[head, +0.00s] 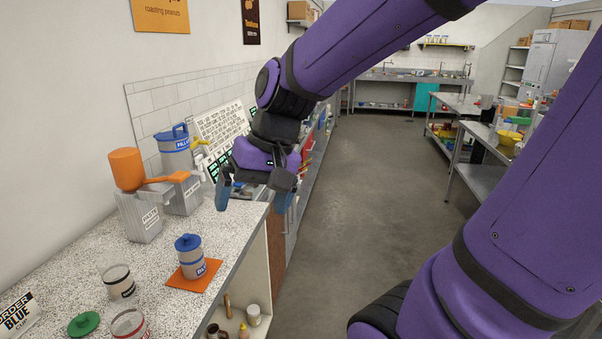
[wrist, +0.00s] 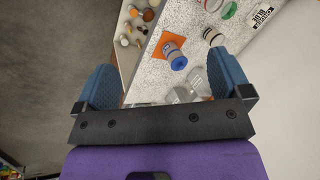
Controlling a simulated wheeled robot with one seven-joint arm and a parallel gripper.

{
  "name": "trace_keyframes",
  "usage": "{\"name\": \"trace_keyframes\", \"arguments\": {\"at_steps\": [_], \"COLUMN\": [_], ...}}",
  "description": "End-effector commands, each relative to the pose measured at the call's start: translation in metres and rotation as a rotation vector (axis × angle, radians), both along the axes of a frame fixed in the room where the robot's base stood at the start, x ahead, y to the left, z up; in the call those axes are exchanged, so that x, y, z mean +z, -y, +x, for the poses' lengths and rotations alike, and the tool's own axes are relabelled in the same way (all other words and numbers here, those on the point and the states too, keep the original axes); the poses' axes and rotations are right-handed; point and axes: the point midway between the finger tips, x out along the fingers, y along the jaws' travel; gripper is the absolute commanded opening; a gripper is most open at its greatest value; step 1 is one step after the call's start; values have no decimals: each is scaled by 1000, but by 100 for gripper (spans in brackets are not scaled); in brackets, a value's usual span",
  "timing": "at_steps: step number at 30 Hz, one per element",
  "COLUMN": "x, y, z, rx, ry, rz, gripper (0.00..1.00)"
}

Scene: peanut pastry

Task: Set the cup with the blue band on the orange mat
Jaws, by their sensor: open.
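The cup with the blue band (head: 191,262) stands upright on the orange mat (head: 206,280), with a blue knobbed lid on top. In the wrist view the cup (wrist: 172,51) also rests on the mat (wrist: 159,43), blue lid towards me. My gripper (head: 253,198) is open and empty, above and beyond the cup in the head view, near the counter's edge. It is clear of the cup. In the wrist view the two blue fingers (wrist: 163,85) are spread wide with nothing between them in their grip.
A black-banded cup (head: 119,284), a red-banded cup (head: 129,325) and a green lid (head: 84,323) are at the near counter. Metal boxes (head: 139,217), an orange grinder-like item (head: 126,169) and a blue-lidded canister (head: 175,154) stand behind. Jars fill the shelf below.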

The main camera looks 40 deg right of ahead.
Motion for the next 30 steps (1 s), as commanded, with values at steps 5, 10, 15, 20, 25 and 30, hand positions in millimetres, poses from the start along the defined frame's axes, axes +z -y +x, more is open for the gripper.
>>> {"name": "trace_keyframes", "arguments": {"at_steps": [5, 10, 15, 20, 25, 30], "x": [28, 46, 54, 56, 56, 56], "y": [14, 28, 37, 39, 39, 38], "z": [-34, -58, -69, -71, -71, -71], "rx": [109, 176, 206, 213, 211, 212], "ry": [156, 272, 330, 341, 340, 339], "rz": [-173, -300, -364, -379, -377, -377], "gripper": [96, 96, 96, 96, 96, 96]}}
